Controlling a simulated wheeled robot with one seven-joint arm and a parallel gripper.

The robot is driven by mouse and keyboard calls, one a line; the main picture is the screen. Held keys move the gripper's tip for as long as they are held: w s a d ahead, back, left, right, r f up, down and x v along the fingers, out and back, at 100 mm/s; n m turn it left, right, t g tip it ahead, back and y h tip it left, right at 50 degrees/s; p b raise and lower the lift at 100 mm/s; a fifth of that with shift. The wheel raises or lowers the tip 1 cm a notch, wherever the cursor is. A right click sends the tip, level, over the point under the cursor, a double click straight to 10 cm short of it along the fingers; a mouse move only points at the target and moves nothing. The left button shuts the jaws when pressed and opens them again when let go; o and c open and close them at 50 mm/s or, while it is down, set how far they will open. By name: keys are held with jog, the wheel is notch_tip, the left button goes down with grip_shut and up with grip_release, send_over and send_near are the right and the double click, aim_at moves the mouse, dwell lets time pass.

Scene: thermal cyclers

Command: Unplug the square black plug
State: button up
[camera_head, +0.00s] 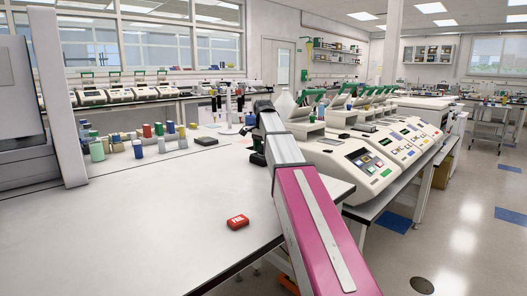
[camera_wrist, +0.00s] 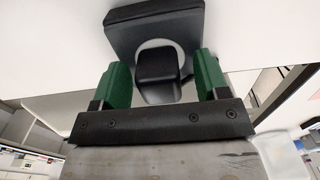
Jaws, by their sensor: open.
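In the wrist view a square black plug (camera_wrist: 158,72) with rounded edges stands out from a white ring. Behind the ring is a wider black square block (camera_wrist: 150,22). My gripper (camera_wrist: 162,60) is open, with its two green fingers on either side of the plug. Small gaps show between the plug and both fingers, so I see no contact. The plug's far side and any prongs are hidden. In the head view my gripper (camera_head: 258,150) is small and dark beside the bench edge, and the plug cannot be made out there.
A row of thermal cyclers (camera_head: 355,160) stands right of my arm. The bench's front middle is clear.

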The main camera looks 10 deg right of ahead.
aim_at(263, 145)
grip_shut()
jog(key=shift+r, duration=0.25)
jog(key=shift+r, duration=2.75)
